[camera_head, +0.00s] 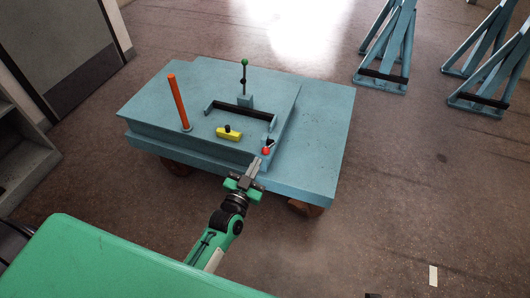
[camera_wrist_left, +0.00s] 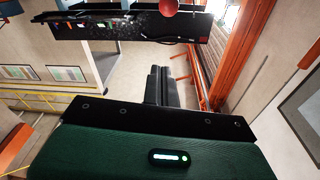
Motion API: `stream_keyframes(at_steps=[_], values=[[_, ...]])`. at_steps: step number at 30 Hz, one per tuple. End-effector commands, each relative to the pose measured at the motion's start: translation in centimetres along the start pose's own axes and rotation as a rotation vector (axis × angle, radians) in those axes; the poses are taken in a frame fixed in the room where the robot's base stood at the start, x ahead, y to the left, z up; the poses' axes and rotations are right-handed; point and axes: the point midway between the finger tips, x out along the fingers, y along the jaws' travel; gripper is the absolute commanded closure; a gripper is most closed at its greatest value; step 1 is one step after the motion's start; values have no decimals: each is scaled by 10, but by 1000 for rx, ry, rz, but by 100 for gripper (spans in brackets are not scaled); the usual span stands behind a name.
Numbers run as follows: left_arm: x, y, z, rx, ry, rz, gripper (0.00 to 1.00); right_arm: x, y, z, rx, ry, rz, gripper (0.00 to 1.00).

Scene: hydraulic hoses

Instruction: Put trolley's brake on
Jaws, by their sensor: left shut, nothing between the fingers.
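The blue-grey trolley (camera_head: 335,130) stands in the middle of the head view. On its top are an upright lever with a green knob (camera_head: 244,62), a small lever with a red knob (camera_head: 265,151) at the near edge, an orange post (camera_head: 178,102) and a yellow block with a dark knob (camera_head: 229,133). My left gripper (camera_head: 257,162) is shut and empty, its tips just short of the red knob. In the left wrist view the shut fingers (camera_wrist_left: 161,87) point towards the red knob (camera_wrist_left: 168,7) at the top. I cannot tell whether they touch. My right gripper is not in view.
Blue steel stands (camera_head: 390,48) are at the back right. A grey shelf (camera_head: 25,150) and a dark door (camera_head: 65,45) are at the left. The brown floor to the right of the trolley is mostly clear.

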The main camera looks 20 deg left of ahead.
Motion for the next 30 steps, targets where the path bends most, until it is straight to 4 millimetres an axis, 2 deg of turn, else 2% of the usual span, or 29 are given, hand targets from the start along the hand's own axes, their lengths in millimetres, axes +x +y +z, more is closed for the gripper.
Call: stream_keyframes(at_steps=[8,14,26,30], values=[[4,0,0,0,-1,0,100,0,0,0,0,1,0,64],[29,0,-1,0,2,0,100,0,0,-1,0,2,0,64],[100,0,1,0,-1,1,100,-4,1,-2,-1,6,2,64],[93,1,23,2,-5,3,100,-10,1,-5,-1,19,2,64]])
